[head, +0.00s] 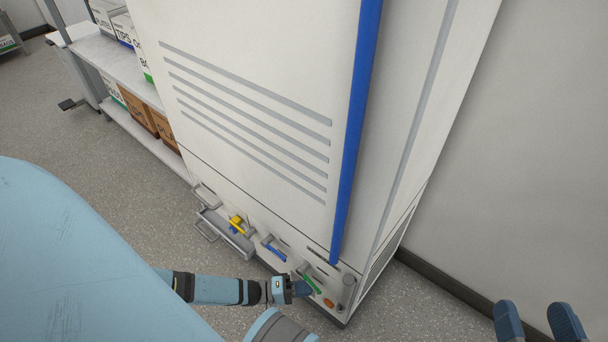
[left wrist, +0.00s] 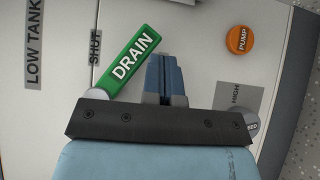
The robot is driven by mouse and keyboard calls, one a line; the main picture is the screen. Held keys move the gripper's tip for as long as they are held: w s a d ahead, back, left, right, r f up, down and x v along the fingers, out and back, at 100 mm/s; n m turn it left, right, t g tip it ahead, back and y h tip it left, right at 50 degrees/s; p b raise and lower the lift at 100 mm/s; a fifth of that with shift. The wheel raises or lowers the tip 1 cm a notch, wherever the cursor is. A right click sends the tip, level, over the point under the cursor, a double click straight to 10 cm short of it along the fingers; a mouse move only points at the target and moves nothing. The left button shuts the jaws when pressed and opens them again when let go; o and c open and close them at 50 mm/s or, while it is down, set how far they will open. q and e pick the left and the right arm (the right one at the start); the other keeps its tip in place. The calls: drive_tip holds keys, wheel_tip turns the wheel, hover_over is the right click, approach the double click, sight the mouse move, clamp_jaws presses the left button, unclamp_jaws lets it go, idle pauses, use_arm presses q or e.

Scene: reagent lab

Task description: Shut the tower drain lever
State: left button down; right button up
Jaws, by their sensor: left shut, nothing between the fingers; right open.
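The green drain lever (head: 312,284) is low on the front of the white tower (head: 240,60). In the left wrist view the lever (left wrist: 126,62), marked DRAIN, slants from a round grey pivot at lower left up to the right. A grey SHUT label (left wrist: 95,46) lies left of it. My left gripper (head: 302,288) is at the lever; in its wrist view its shut, empty fingers (left wrist: 165,76) are just right of the lever's free end. I cannot tell whether they touch. My right gripper (head: 540,322) is open and empty at the lower right, away from the tower.
A blue lever (head: 274,252), a yellow lever (head: 237,224) and a grey tray (head: 225,232) are farther left on the tower. A shelf (head: 110,60) with boxes stands behind.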

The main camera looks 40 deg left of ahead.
sight(316, 290)
use_arm(q)
drive_tip(key=d+n+t+b, duration=0.1)
drive_tip(key=d+r+n+t+h+b, duration=0.1)
drive_tip(key=shift+d+r+n+h+b, duration=0.1)
drive_tip(key=shift+r+n+h+b, duration=0.2)
drive_tip(key=shift+n, duration=0.1)
drive_tip(key=shift+s+d+r+n+t, duration=0.15)
drive_tip(key=shift+r+n+t, duration=0.1)
drive_tip(key=shift+n+t, duration=0.2)
use_arm(e)
drive_tip(key=shift+w+d+r+n+t+y, duration=0.2)
drive_tip(key=shift+w+d+n+t, duration=0.1)
drive_tip(key=shift+d+n, duration=0.2)
drive_tip(key=shift+w+d+r+n+t+y, duration=0.2)
drive_tip(key=shift+w+d+n+t, duration=0.15)
drive_tip(key=shift+n, duration=0.25)
drive_tip(key=shift+s, duration=0.1)
drive_tip(key=shift+f, duration=0.15)
